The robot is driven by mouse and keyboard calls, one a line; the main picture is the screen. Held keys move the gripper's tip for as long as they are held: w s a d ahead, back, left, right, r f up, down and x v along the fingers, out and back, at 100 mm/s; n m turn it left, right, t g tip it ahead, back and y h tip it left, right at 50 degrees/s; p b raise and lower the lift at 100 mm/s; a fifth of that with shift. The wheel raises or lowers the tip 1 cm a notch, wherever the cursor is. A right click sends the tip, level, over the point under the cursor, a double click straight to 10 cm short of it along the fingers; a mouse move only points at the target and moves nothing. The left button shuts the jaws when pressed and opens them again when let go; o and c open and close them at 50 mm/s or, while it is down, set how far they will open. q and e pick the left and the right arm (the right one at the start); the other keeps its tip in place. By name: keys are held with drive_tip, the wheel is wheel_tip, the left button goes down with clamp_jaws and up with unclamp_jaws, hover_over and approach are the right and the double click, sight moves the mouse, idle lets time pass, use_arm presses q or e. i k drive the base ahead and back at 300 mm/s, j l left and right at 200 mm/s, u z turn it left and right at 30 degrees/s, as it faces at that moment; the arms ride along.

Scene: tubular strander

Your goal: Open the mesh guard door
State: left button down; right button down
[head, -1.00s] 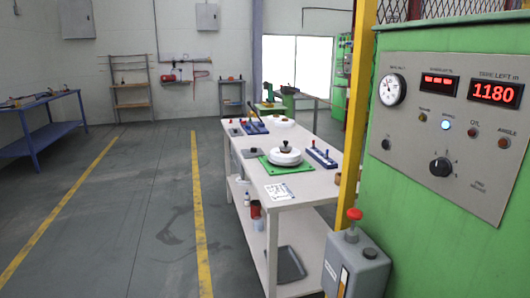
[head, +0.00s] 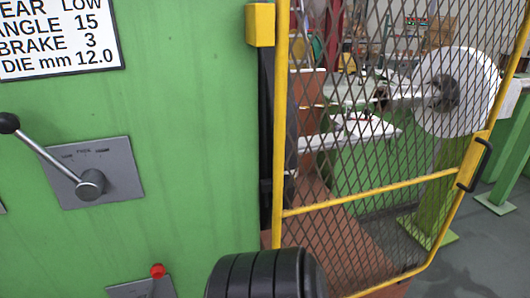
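The mesh guard door (head: 370,190) fills the right half of the head view. It has a yellow tube frame with dark diamond mesh. Its left upright (head: 281,130) stands along the edge of the green machine housing. A black pull handle (head: 475,165) sits on a yellow plate on the door's right upright. Whether the door is fully shut or slightly ajar I cannot tell. Neither of my grippers is in view, and nothing touches the handle.
The green housing (head: 190,130) fills the left, with a lever (head: 50,160) and a red knob (head: 157,271). A black ribbed cylinder (head: 262,276) is at bottom centre. Behind the mesh is a large white reel (head: 455,90). Grey floor (head: 487,240) shows at the lower right.

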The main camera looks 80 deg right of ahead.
sight(479, 140)
drive_tip(key=z, duration=3.65)
